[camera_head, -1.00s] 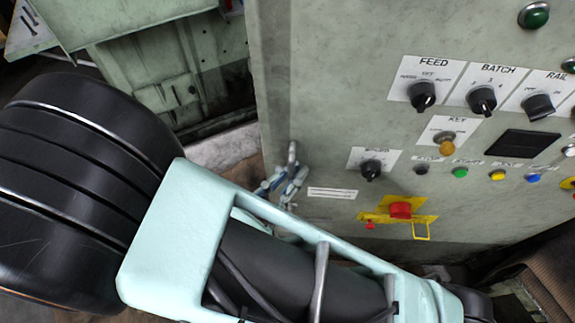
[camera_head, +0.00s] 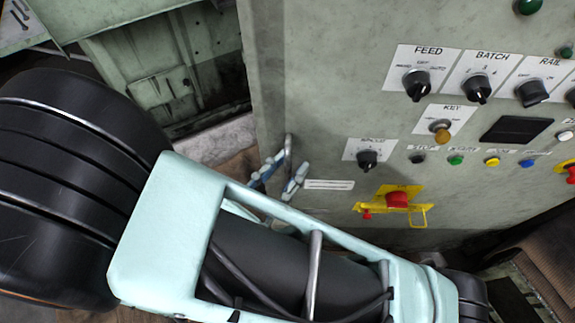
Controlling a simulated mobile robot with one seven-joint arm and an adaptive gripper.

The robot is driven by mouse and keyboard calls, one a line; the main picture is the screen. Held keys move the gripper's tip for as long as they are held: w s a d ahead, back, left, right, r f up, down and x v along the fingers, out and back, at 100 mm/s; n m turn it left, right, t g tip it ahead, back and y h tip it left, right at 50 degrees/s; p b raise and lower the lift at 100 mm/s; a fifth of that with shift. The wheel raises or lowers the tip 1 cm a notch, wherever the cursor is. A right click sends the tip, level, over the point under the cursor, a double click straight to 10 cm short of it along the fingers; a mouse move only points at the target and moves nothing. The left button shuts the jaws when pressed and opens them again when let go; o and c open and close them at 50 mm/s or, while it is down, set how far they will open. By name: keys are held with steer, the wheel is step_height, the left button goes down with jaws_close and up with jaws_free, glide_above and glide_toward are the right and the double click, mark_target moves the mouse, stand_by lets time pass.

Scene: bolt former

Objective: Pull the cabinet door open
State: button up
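The grey-green cabinet front (camera_head: 330,100) with its control panel fills the middle and right of the head view; I take it to be the door. Its left edge is upright. A slim metal handle (camera_head: 289,146) stands near that edge, low down. My gripper (camera_head: 283,177) is at the handle, with pale blue-and-white fingers, one on each side of the handle's lower part. Whether they press on it cannot be told at this size. My arm hides the gripper's base and the area below the handle.
Left of the panel edge is a green machine body with a dark recess (camera_head: 205,60), and pale floor below it. The panel carries knobs, coloured buttons and a red stop button (camera_head: 397,200) on a yellow plate. A brown surface (camera_head: 545,255) is at lower right.

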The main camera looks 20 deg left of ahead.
steer(key=v, duration=0.7)
steer(key=shift+s, duration=0.25)
